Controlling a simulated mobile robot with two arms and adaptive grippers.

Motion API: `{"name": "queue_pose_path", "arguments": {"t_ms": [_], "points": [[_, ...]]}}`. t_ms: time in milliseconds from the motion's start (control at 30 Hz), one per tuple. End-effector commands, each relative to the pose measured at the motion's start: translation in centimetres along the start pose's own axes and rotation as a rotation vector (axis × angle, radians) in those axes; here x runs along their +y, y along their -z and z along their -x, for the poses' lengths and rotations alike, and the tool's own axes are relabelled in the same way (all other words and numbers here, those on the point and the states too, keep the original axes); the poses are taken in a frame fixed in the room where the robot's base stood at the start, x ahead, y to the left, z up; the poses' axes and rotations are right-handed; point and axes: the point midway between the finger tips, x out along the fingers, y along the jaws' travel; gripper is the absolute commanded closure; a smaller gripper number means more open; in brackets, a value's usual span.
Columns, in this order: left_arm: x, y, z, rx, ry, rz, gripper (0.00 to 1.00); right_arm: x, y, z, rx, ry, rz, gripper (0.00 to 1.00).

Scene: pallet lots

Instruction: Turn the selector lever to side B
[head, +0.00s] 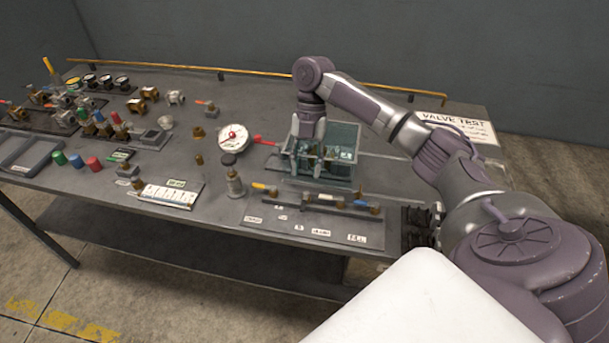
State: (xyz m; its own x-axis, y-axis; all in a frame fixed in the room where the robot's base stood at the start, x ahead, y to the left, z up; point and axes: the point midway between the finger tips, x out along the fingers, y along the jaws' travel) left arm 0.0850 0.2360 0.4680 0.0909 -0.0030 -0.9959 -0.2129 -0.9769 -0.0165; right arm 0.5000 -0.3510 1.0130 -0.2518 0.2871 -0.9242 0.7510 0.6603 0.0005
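My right arm reaches in from the right and bends down over the workbench. My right gripper (308,152) points down at the near left side of a clear greenish box (340,145); its fingertips are partly hidden, and I cannot tell whether they are open or touching anything. A lever panel (262,218) with small white labels, one seeming to read B, lies in front of the box. On it are a yellow-handled lever (259,186) and a blue-handled lever (362,204). A red lever (265,141) sticks out left of the box. I cannot tell which is the selector lever. My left gripper is not in view.
Several valves, coloured caps and a grey tray (30,155) fill the bench's left. A VALVE TEST sign (456,125) lies at the right back. A brass rail (190,68) runs along the back.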

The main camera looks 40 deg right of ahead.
Motion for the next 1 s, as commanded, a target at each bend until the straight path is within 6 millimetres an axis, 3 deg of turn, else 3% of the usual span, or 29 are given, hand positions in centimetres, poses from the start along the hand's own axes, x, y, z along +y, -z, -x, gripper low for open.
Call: {"name": "queue_pose_path", "arguments": {"t_ms": [100, 233, 800, 900, 1000], "points": [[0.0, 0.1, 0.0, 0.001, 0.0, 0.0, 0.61, 0.1, 0.0, 1.8, -0.001, -0.002, 0.001, 0.61], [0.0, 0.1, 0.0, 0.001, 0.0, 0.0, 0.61, 0.0, 0.0, 2.8, 0.0, 0.0, 0.001, 0.61], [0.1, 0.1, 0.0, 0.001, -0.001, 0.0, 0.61, 0.0, 0.0, 3.0, 0.001, 0.0, 0.001, 0.61], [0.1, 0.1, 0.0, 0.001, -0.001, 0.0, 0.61, 0.2, 0.2, 2.3, -0.002, 0.007, -0.007, 0.61], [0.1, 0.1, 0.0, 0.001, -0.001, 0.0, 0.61, 0.8, 0.9, -0.8, -0.024, 0.031, -0.06, 0.61]]}}
